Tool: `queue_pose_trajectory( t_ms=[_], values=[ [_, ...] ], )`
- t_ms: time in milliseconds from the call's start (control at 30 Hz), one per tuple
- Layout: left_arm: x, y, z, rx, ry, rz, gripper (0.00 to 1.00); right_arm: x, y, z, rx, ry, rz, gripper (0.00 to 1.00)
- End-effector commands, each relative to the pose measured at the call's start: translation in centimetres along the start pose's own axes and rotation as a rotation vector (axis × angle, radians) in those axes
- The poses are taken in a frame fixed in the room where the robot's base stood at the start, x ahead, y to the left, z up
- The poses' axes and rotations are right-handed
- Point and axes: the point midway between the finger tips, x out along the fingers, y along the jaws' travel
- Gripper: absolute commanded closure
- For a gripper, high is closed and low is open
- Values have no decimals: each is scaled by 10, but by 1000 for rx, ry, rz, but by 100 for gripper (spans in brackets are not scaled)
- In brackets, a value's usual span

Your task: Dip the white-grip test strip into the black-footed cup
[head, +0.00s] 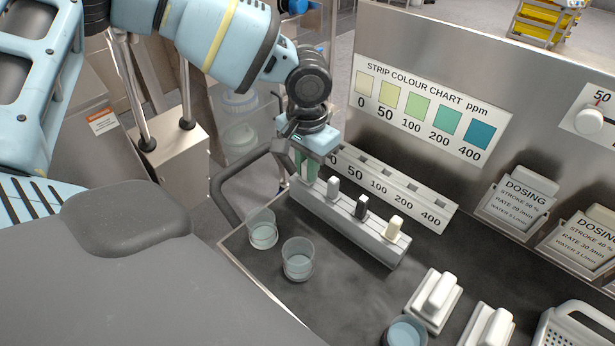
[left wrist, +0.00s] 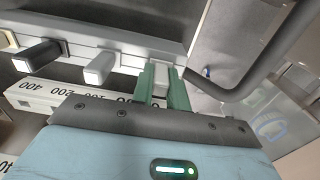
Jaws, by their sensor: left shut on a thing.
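My left gripper (head: 306,166) is at the left end of the strip rack (head: 375,238). In the left wrist view its green fingers (left wrist: 163,84) are shut around a pale, white-to-light-grey grip (left wrist: 162,74) at the rack's end slot. The strip below this grip is hidden. Three other grips stand in the rack: a whitish one (head: 333,187), a black one (head: 361,206) and a cream one (head: 394,228). Clear cups with pale blue liquid stand in front: one (head: 262,232), a second (head: 298,264) and a third (head: 404,334). I cannot tell their foot colours. My right gripper is out of view.
A slotted ppm scale block (head: 400,192) lies behind the rack. The strip colour chart (head: 425,110) is on the back panel. White rocker-like blocks (head: 435,298) stand at the right. A dark curved rail (head: 228,195) runs left of the rack. The counter between cups and blocks is clear.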

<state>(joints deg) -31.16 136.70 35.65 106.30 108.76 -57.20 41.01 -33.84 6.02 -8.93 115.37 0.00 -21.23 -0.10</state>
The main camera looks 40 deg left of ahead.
Motion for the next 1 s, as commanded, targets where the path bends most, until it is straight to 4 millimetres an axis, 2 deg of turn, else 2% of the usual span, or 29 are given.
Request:
queue_pose_trajectory(
  t_ms=[33, 100, 467, 1000],
  values=[
    [0, 0, 0, 0, 0, 0, 94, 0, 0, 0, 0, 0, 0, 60],
    [0, 0, 0, 0, 0, 0, 100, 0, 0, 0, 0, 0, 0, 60],
    [-2, 0, 0, 0, 1, 0, 100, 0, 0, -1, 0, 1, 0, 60],
    [-20, 0, -1, 0, 3, -1, 100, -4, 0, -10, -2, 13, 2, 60]
  ],
)
